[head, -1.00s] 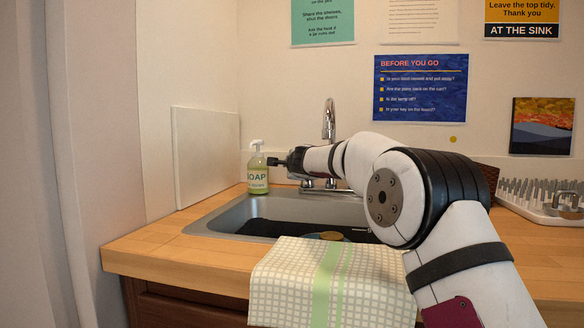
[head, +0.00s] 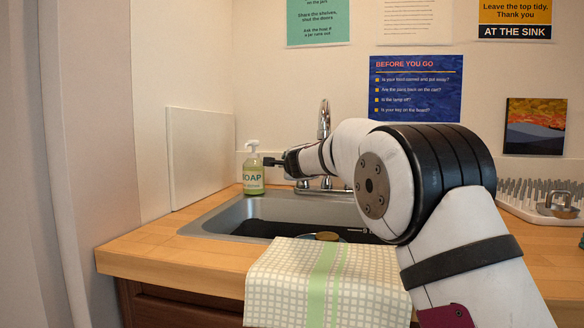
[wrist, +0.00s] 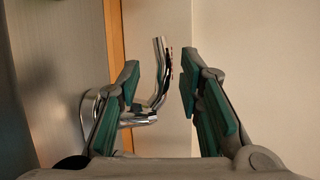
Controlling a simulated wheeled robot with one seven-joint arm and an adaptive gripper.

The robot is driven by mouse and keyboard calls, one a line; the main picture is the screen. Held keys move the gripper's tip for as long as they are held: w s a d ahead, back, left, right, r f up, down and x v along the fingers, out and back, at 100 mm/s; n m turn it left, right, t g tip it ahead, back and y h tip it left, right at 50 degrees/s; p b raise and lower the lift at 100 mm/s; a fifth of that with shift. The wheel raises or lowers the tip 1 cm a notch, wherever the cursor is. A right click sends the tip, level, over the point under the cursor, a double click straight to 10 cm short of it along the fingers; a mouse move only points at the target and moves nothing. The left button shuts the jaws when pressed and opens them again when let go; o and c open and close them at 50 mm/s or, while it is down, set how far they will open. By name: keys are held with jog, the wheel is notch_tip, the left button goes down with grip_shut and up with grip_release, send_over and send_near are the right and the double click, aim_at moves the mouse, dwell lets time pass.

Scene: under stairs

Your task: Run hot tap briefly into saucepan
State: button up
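The chrome tap spout (head: 324,118) rises behind the sink (head: 215,222). My gripper (head: 268,161) is at the tap's left side, close to the soap bottle. In the wrist view my gripper (wrist: 158,85) is open, with teal pads apart. A chrome tap lever (wrist: 160,85) shows in the gap between the fingers; I see no clear contact. A small reddish mark shows near it. A dark round-rimmed vessel, perhaps the saucepan (head: 352,238), sits in the sink with a brownish round thing (head: 327,236) at it. The towel and my arm partly hide it.
A soap bottle (head: 254,175) stands at the sink's back left corner. A checked towel (head: 285,275) hangs over the front edge. A dish rack (head: 525,208) is at the right. The wooden counter left of the sink is clear.

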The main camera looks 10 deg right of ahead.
jog(key=shift+s+d+r, duration=0.15)
jog(key=shift+s, duration=0.7)
jog(key=shift+s+d+r, duration=0.15)
jog(key=shift+s, duration=1.25)
